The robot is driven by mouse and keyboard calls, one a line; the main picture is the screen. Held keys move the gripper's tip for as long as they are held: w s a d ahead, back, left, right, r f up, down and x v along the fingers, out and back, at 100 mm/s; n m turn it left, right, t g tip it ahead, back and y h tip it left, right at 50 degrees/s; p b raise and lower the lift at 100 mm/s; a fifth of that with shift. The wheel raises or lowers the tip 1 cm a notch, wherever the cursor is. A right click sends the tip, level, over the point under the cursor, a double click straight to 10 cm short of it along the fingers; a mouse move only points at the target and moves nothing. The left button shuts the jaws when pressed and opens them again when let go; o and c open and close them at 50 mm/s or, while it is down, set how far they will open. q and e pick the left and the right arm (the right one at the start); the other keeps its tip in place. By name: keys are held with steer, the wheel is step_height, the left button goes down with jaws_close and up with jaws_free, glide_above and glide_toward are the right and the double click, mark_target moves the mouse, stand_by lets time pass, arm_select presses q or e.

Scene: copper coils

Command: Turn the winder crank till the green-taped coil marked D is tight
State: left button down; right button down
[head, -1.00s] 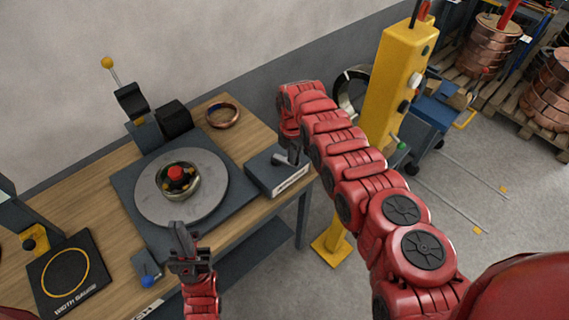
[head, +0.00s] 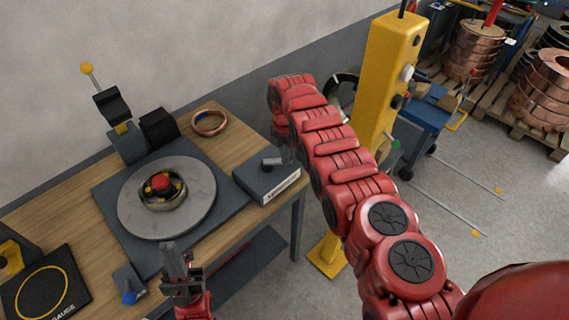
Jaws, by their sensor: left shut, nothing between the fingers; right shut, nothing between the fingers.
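A round grey turntable (head: 200,200) lies on a dark base plate on the wooden bench, with a metallic ring (head: 150,203) around its red-topped hub (head: 161,183). A copper coil (head: 208,124) with a patch of blue tape lies at the bench's back. I cannot make out green tape or a D mark on any coil. I cannot tell which part is the winder crank. My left gripper (head: 168,248) is shut and empty at the front edge of the turntable. My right gripper (head: 286,152) is shut by the grey box (head: 268,183), partly hidden by my forearm.
A lever with a yellow ball (head: 87,68) stands at the back left. A blue-knobbed lever (head: 129,298) is near the front edge, beside a width gauge (head: 45,292). A yellow post (head: 388,75) stands right of the bench. Copper coils (head: 475,50) sit on pallets at the back right.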

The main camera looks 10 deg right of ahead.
steer(key=shift+w+d+f+b, duration=0.2)
steer(key=shift+w+b, duration=0.1)
steer(key=shift+b, duration=1.2)
steer(key=b, duration=0.3)
steer(key=shift+d, duration=0.1)
steer(key=shift+w+r+b, duration=0.1)
steer(key=shift+r+b, duration=0.2)
steer(key=shift+b, duration=0.45)
